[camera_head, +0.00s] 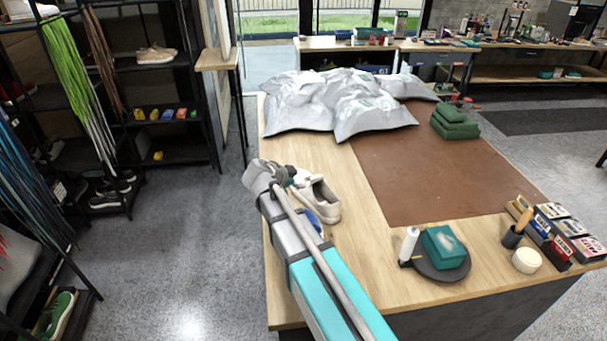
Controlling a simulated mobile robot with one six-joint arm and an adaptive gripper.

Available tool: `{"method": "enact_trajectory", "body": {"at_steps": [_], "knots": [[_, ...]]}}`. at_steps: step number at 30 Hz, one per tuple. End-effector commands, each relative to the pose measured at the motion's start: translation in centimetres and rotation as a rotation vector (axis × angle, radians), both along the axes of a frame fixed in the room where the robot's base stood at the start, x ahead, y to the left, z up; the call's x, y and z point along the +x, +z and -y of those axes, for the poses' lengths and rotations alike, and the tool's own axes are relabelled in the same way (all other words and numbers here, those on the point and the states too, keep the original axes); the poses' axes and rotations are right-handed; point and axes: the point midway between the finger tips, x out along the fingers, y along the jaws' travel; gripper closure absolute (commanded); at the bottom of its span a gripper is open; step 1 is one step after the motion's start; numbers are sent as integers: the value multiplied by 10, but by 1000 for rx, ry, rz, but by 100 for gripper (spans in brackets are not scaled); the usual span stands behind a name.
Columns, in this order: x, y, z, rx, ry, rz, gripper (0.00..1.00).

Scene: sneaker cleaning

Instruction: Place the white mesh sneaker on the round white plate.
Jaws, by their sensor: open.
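A white, low-cut sneaker (320,203) lies on the wooden part of the table, just right of my arm. Its mesh cannot be made out at this size. My gripper (292,176) is small and dark in this view, at the far end of my arm, by the upper left end of the sneaker. It is open, and I cannot tell whether it touches the sneaker. No round white plate can be made out; my arm hides part of the table to the left of and below the sneaker.
A blue item (312,218) shows partly beside my arm. Grey-white bags (335,100) fill the table's back, with folded green cloths (455,121) at right. A dark round tray (437,271) holds a teal box (444,246). A brown mat (430,180) is mostly bare.

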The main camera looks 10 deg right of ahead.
Motion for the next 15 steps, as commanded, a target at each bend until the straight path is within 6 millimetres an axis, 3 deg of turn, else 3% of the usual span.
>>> {"method": "enact_trajectory", "body": {"at_steps": [15], "knots": [[-8,8,-9,0,-1,1,33]]}}
